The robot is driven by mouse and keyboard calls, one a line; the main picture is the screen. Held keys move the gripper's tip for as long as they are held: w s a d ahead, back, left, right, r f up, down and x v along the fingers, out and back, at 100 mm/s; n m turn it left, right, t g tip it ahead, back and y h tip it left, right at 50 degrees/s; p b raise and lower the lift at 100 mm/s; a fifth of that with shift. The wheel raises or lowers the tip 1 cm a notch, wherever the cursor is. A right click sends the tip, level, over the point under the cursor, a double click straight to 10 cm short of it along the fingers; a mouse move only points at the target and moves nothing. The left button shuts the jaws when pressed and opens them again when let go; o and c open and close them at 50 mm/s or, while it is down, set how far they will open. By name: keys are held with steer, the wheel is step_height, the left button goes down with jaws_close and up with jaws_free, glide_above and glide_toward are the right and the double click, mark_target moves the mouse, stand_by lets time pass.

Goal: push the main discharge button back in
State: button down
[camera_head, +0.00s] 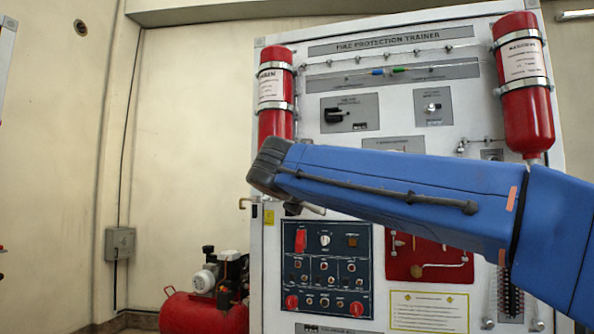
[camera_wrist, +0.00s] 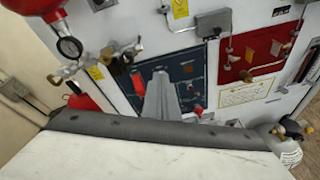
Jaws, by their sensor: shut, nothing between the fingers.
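A dark blue control panel (camera_head: 325,268) is on the lower front of the white trainer board. It carries a round red button at its lower left (camera_head: 291,302), another at its lower right (camera_head: 356,308), and a red switch cover (camera_head: 300,240) at its upper left. I cannot read which one is the main discharge button. In the wrist view, my gripper (camera_wrist: 159,78) is shut and empty, pointing at the panel (camera_wrist: 190,70) and covering part of it. A red knob-like part (camera_wrist: 197,110) shows right of the fingers.
Red cylinders hang at the board's upper left (camera_head: 275,92) and upper right (camera_head: 524,85). A red panel (camera_head: 430,256) with pipework is right of the blue one. A red compressor (camera_head: 204,312) stands on the floor to the left. Brass valves (camera_wrist: 110,62) protrude left of the gripper.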

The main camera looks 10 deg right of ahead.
steer(key=w+a+r+n+t+h, duration=0.1)
steer(key=w+a+r+n+t, duration=0.1)
steer(key=a+r, duration=0.5)
step_height(320, 180, up, 5)
steer(key=w+n, duration=0.1)
steer(key=n, duration=0.1)
steer(key=shift+a+n+t+h, duration=0.3)
steer(key=shift+a+n+t, duration=0.1)
steer(key=shift+w+f, duration=0.1)
steer(key=x, duration=1.4)
steer(key=shift+w+d, duration=0.35)
steer(key=shift+w, duration=0.3)
